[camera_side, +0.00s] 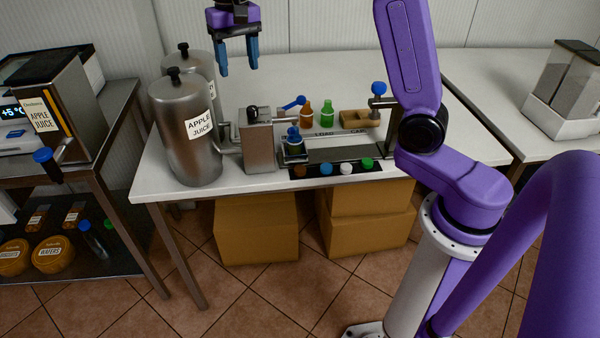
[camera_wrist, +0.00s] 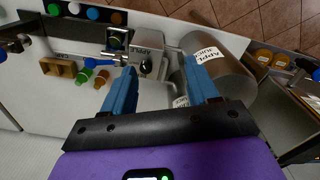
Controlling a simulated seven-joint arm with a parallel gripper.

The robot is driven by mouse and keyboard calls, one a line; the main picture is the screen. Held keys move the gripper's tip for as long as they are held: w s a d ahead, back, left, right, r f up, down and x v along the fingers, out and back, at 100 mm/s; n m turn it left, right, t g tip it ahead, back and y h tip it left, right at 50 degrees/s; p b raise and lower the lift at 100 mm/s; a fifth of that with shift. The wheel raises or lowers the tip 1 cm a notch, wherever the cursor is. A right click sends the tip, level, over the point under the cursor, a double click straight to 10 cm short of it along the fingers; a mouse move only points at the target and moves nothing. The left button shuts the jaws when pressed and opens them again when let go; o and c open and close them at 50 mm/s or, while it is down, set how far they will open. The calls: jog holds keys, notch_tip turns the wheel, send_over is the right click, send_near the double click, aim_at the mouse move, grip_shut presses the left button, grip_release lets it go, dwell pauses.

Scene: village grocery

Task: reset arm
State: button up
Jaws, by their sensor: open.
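My gripper (camera_side: 238,66) hangs in the air above the back left part of the white table (camera_side: 420,75), its blue fingers pointing down. The fingers are apart with nothing between them. In the wrist view, my gripper (camera_wrist: 162,92) shows both fingers spread over the table, with the metal dispenser and a tank beyond them. My purple arm comes in from the right.
Steel apple juice tanks (camera_side: 185,130) stand at the table's left, beside a metal dispenser (camera_side: 259,140) with a blue-knobbed lever. Cardboard boxes (camera_side: 257,228) sit below.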

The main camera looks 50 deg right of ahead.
jog(key=s+a+f+n, duration=0.2)
jog(key=s+a+n, duration=0.25)
jog(key=s, duration=0.45)
jog(key=s+d+f+n, duration=0.1)
jog(key=s+n, duration=0.3)
jog(key=s, duration=0.4)
jog(key=s+d+f+n, duration=0.1)
jog(key=s+f+n, duration=0.3)
jog(key=s, duration=0.5)
jog(key=s+d+f+n, duration=0.2)
jog(key=s+f+n, duration=0.1)
jog(key=s, duration=0.5)
jog(key=shift+s+n, duration=0.15)
jog(key=shift+n, duration=0.7)
